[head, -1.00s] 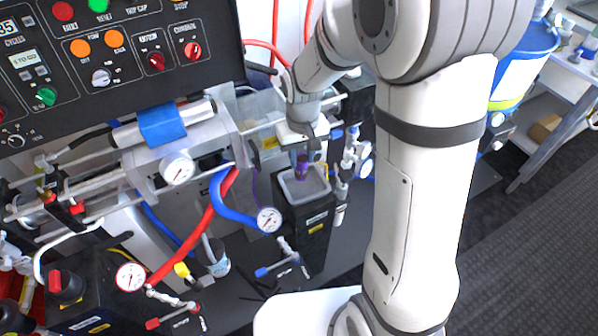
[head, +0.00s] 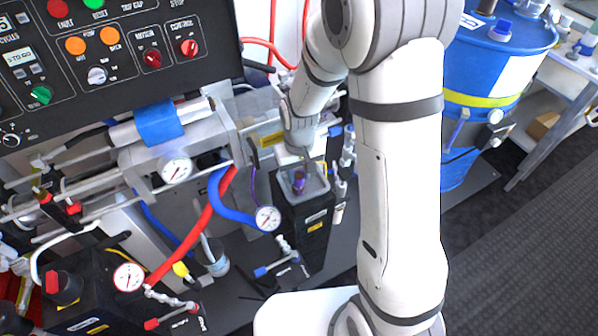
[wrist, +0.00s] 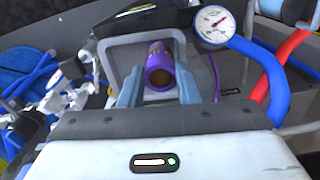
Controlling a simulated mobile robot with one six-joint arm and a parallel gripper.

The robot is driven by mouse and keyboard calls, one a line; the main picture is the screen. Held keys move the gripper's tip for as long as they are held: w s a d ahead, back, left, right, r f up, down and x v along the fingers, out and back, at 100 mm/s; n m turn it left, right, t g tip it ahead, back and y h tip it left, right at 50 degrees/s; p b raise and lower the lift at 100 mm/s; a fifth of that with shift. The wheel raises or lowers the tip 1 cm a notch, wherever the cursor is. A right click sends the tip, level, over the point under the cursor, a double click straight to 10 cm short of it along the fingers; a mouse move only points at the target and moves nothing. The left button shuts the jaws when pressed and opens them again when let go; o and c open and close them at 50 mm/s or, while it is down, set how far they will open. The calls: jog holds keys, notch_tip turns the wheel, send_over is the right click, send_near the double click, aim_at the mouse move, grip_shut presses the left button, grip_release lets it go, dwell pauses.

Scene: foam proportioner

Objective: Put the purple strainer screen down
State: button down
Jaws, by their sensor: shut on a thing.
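The purple strainer screen (head: 299,181) is a small purple tube, seen at the end of my arm in the head view. The tray's pale rim (wrist: 120,50) frames the screen in the wrist view. I cannot tell whether the screen touches the tray floor.
A gauge (head: 267,219) with a blue hose (head: 228,205) and a red hose (head: 205,232) stand left of the tray. Valves and fittings (head: 346,150) crowd its right side. A blue drum (head: 490,70) stands farther right.

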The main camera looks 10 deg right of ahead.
jog(key=shift+f, duration=0.35)
jog(key=c, duration=1.1)
grip_release()
jog(key=shift+o, duration=0.2)
jog(key=shift+r, duration=0.1)
notch_tip(320, 180, up, 13)
jog(key=p, duration=0.1)
jog(key=s+d+r+m+t, duration=0.1)
jog(key=s+d+r, duration=0.3)
jog(key=s, duration=0.4)
jog(key=s+d+r+m+t, duration=0.1)
jog(key=s+d+r+m, duration=0.1)
jog(key=s+d, duration=0.3)
jog(key=s+r, duration=0.1)
jog(key=s, duration=0.1)
jog(key=shift+s+d+r+t, duration=0.3)
jog(key=shift+s+d+r, duration=0.05)
jog(key=shift+s+r, duration=0.05)
